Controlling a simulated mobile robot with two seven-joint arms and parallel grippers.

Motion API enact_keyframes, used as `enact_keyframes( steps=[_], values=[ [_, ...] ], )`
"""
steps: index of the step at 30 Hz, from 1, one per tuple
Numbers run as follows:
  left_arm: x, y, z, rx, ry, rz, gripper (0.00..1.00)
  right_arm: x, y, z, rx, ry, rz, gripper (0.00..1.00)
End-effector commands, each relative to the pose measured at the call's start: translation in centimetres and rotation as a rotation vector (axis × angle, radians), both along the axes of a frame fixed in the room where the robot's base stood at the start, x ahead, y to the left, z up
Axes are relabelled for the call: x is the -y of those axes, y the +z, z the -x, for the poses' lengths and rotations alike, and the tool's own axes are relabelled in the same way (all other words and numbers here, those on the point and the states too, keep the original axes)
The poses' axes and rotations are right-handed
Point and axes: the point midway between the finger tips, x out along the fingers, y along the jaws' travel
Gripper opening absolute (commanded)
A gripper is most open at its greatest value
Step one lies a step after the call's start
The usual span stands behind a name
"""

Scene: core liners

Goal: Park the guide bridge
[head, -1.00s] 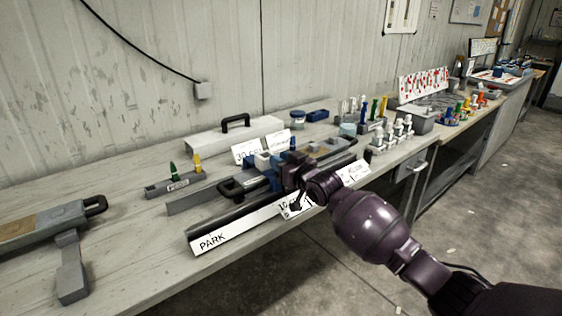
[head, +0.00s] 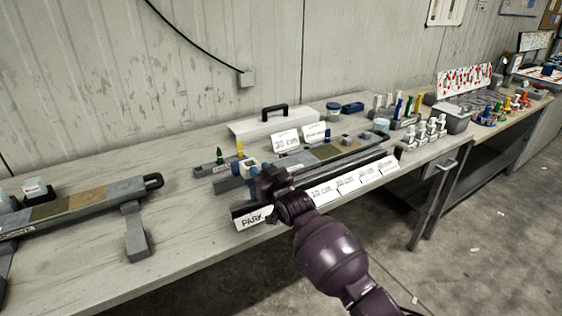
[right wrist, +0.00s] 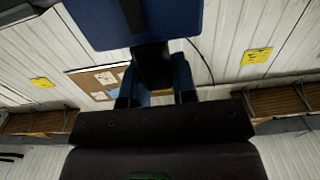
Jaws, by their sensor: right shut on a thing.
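The guide bridge (head: 252,171) shows as a blue and white piece at the left end of the near rail assembly in the head view. My right gripper (head: 266,181) is shut on it, above the rail's left end and just behind the PARK label (head: 253,217). My gripper hides much of the bridge and the rail below it. In the right wrist view, a blue body (right wrist: 140,22) fills the top, with a dark piece between the fingers (right wrist: 156,85). Whether the bridge touches the rail I cannot tell. My left gripper is not in view.
Labelled cards (head: 322,193) line the front edge right of PARK. A core tray (head: 75,205) lies at left. A grey holder with green and yellow pegs (head: 215,167) and a handled case (head: 272,122) stand behind. The front left bench top is clear.

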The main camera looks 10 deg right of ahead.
Motion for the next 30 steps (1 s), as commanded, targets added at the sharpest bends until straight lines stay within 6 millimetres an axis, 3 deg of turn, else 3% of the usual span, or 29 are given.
enact_keyframes(
  steps=[3,9,26,27,30],
  values=[
    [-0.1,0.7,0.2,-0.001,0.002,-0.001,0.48,-2.3,0.3,0.8,0.0,0.002,-0.004,0.0],
    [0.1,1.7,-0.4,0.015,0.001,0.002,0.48,-4.4,0.2,1.6,0.001,0.0,-0.003,0.0],
    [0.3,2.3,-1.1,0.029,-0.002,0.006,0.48,-5.5,-0.1,2.0,0.0,0.003,0.0,0.0],
    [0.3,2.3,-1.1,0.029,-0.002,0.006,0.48,-5.5,-0.1,2.0,0.0,0.003,0.0,0.32],
    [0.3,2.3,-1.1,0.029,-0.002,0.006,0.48,-5.5,-0.1,2.0,0.0,0.002,0.0,0.47]
  ],
)
